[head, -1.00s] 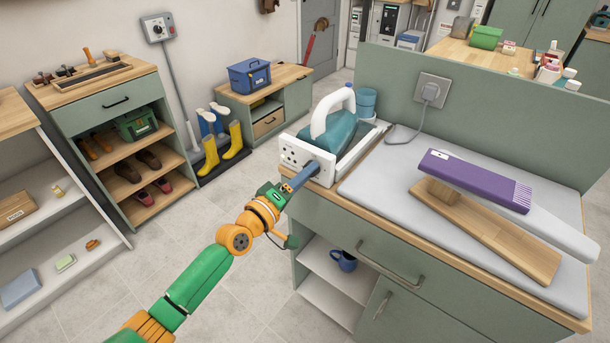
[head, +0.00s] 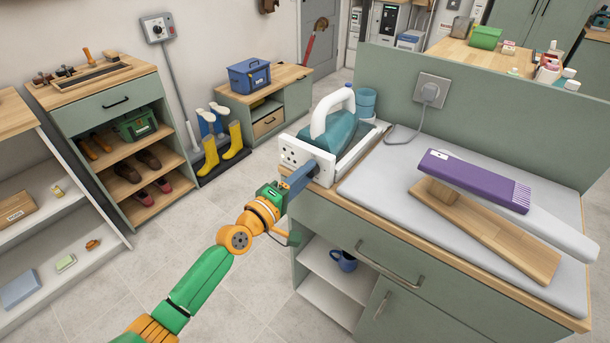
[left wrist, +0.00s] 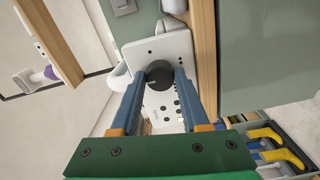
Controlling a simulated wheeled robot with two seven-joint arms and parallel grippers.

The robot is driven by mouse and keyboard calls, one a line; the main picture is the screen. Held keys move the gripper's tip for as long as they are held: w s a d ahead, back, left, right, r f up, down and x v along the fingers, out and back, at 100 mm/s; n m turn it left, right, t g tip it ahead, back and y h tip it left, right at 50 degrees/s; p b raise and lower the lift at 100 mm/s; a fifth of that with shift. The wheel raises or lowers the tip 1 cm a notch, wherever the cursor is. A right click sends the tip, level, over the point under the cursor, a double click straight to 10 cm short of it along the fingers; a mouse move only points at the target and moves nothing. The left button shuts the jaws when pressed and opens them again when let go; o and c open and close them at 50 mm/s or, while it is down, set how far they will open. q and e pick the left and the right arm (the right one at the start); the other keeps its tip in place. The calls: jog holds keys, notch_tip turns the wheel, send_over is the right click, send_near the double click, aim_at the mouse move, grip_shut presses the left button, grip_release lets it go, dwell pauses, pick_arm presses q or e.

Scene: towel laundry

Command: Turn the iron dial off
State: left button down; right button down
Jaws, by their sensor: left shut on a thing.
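The iron (head: 343,129), teal with a white handle, rests in a white holder whose front panel (head: 294,157) faces my left arm. My left gripper (head: 308,172) reaches this panel from the left. In the left wrist view the black round dial (left wrist: 160,76) sits on the white panel (left wrist: 172,48). The blue fingers of my left gripper (left wrist: 160,82) are shut on the dial, one on each side. A light mark shows at the dial's left side. In the head view the dial is hidden by the gripper. My right gripper is not in view.
A cord runs to the wall socket (head: 431,91). A blue mug (head: 343,261) stands on the shelf below. The floor left of the counter is clear.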

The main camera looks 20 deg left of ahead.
pick_arm(q)
jog(key=shift+c, duration=2)
grip_release()
jog(key=v, duration=0.7)
